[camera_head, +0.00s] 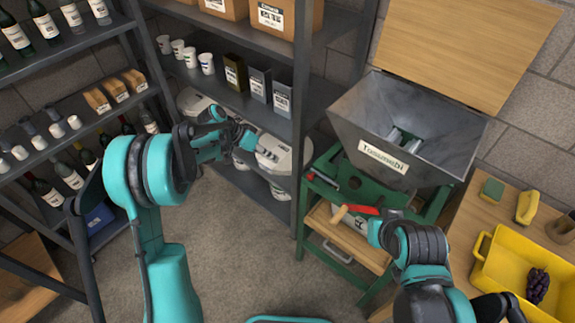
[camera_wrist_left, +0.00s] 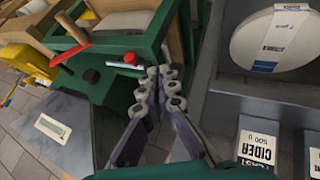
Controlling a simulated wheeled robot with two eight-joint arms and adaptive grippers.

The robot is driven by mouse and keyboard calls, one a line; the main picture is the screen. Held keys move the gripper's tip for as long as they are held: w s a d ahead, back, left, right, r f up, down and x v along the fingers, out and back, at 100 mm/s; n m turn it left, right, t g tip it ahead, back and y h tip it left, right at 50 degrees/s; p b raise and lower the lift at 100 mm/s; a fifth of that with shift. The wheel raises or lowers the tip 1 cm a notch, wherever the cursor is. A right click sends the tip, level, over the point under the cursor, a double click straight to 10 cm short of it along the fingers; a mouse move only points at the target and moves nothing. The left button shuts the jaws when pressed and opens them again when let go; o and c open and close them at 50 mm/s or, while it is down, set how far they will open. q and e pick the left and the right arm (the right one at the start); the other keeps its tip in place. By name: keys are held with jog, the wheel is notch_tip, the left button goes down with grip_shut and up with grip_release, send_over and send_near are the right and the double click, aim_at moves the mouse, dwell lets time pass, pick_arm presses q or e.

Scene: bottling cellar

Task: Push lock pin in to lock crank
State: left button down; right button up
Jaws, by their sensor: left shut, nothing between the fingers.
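The lock pin, a red ball knob on a silver rod, shows at the green press frame in the head view (camera_head: 311,177) and the left wrist view (camera_wrist_left: 131,58). The crank has a red arm (camera_head: 361,209) and a wooden handle (camera_head: 339,214); it also shows in the left wrist view (camera_wrist_left: 70,53). My left gripper (camera_head: 249,141) is shut and empty, left of the pin and apart from it. Its fingertips (camera_wrist_left: 161,73) show just right of the knob in the wrist view. My right arm shows beside the crank, but its fingers cannot be made out.
A grey hopper (camera_head: 400,135) tops the green frame (camera_head: 322,190). A shelf post (camera_head: 301,130) stands between my left gripper and the press. Grey shelves (camera_head: 225,85) hold cups, boxes and white round items. A yellow tray (camera_head: 512,290) is at right. The floor (camera_head: 235,240) is clear.

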aim_at(310, 179)
pick_arm(q)
jog(key=d+f+b, duration=0.1)
jog(key=d+f, duration=0.1)
jog(key=d+f+b, duration=0.1)
jog(key=d+f, duration=0.1)
jog(key=d, duration=0.1)
jog(key=d+f+b, duration=0.1)
jog(key=d+f, duration=0.2)
jog(key=shift+d, duration=0.25)
jog(key=shift+s+d+r, duration=0.2)
jog(key=shift+s+d, duration=0.05)
jog(key=shift+d, duration=0.2)
jog(key=s+d, duration=0.2)
jog(key=shift+d+b, duration=0.4)
jog(key=shift+a, duration=0.1)
